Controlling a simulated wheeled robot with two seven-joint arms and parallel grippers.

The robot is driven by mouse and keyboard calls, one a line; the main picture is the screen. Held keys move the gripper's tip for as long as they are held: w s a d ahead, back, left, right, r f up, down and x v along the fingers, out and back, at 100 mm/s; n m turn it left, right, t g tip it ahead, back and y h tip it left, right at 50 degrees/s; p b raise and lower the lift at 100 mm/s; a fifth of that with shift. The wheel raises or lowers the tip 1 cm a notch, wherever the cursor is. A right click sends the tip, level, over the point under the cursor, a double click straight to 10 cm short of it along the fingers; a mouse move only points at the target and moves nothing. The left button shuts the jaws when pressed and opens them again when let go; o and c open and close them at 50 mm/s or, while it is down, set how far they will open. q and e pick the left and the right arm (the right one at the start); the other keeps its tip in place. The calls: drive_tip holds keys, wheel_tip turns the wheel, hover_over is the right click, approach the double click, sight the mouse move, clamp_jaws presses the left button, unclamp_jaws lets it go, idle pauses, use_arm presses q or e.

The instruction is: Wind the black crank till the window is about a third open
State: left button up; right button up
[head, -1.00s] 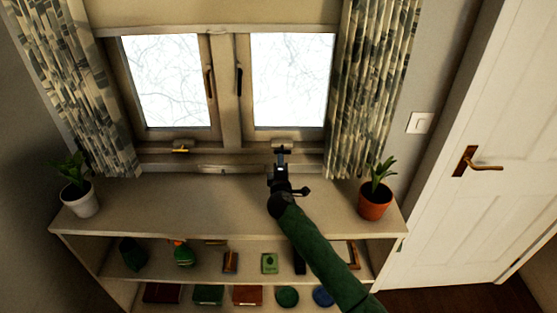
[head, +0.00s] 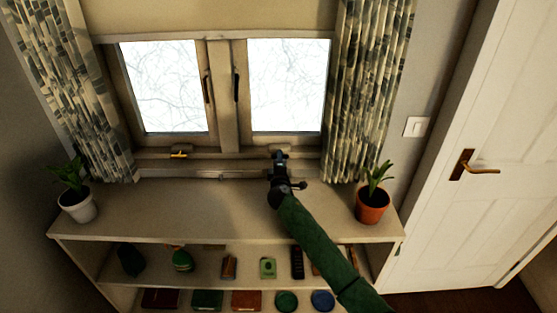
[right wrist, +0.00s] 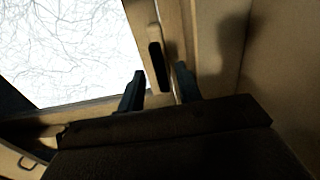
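The right window (head: 287,85) and the left window look shut or nearly so; I cannot tell a small gap. A pale crank housing (head: 281,148) sits below the right window. The black crank there is mostly hidden behind my right gripper (head: 279,156), which is at the sill in front of it. In the right wrist view my right gripper (right wrist: 160,88) has its two dark fingers apart. A dark elongated piece (right wrist: 156,66), perhaps the crank, shows between and just beyond them; contact is unclear. My left gripper is not in view.
A brass crank (head: 179,154) sits under the left window. A white-potted plant (head: 79,207) and an orange-potted plant (head: 372,207) stand at the ends of the shelf top (head: 190,205). Curtains (head: 365,90) hang at both sides. The shelf top between the pots is mostly clear.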

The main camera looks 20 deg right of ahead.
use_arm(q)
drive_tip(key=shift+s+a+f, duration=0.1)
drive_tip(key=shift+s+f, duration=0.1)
use_arm(e)
drive_tip(key=shift+w+d, duration=0.1)
drive_tip(key=shift+w, duration=0.1)
drive_tip(key=shift+c, duration=1)
clamp_jaws()
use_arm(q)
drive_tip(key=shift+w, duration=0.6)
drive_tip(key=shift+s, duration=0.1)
